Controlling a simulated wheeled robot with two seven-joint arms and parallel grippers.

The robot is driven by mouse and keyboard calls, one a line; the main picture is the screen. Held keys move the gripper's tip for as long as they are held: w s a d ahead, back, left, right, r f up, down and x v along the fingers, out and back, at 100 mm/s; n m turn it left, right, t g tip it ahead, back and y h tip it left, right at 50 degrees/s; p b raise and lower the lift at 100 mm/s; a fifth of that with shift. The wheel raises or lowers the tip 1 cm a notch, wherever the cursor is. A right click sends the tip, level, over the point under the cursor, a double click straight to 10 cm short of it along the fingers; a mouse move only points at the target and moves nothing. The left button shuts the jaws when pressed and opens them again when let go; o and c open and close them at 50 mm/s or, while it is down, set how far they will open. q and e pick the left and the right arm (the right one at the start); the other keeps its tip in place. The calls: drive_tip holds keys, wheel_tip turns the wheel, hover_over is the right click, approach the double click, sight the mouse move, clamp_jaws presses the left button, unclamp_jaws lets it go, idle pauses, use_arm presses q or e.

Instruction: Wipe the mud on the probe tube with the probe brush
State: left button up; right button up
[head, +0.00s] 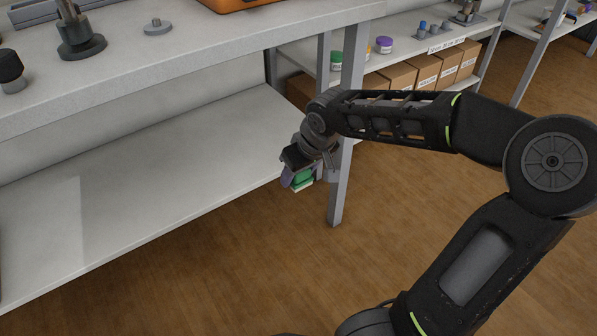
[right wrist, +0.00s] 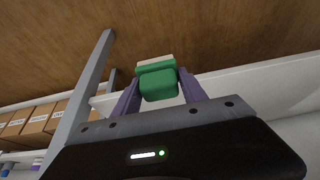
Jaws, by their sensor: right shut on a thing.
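My right gripper (head: 294,181) is beside the front edge of the bench's lower shelf, near a table leg. It is shut on a green block with a pale layer along one side, which looks like the probe brush (head: 302,178). In the right wrist view, the brush (right wrist: 157,82) sits between the two purple fingers of the right gripper (right wrist: 160,90), with its pale side facing away from the palm. No probe tube with mud can be made out in either view. My left gripper is not in view.
A grey bench top (head: 200,45) carries a dark stand (head: 80,40) and a small metal disc (head: 157,27). Below is an empty lower shelf (head: 130,200). A grey leg (head: 343,190) stands close to my right gripper. Cardboard boxes (head: 424,72) and small jars fill shelves behind.

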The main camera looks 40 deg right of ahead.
drive_tip(key=c, duration=0.4)
drive_tip(key=shift+w+a+r, duration=0.1)
drive_tip(key=shift+a+r, duration=0.15)
drive_tip(key=shift+a, duration=0.1)
drive_tip(key=shift+c, duration=0.2)
use_arm(q)
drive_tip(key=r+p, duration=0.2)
drive_tip(key=p, duration=0.1)
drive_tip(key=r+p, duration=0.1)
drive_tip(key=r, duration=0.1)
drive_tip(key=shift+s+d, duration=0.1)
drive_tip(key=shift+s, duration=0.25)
use_arm(e)
drive_tip(key=w+a+r+n+y, duration=0.1)
drive_tip(key=a+r+n, duration=0.1)
drive_tip(key=a, duration=0.5)
drive_tip(key=w+a+r+n+y, duration=0.1)
drive_tip(key=a+n, duration=0.3)
drive_tip(key=a, duration=0.4)
drive_tip(key=shift+r, duration=0.65)
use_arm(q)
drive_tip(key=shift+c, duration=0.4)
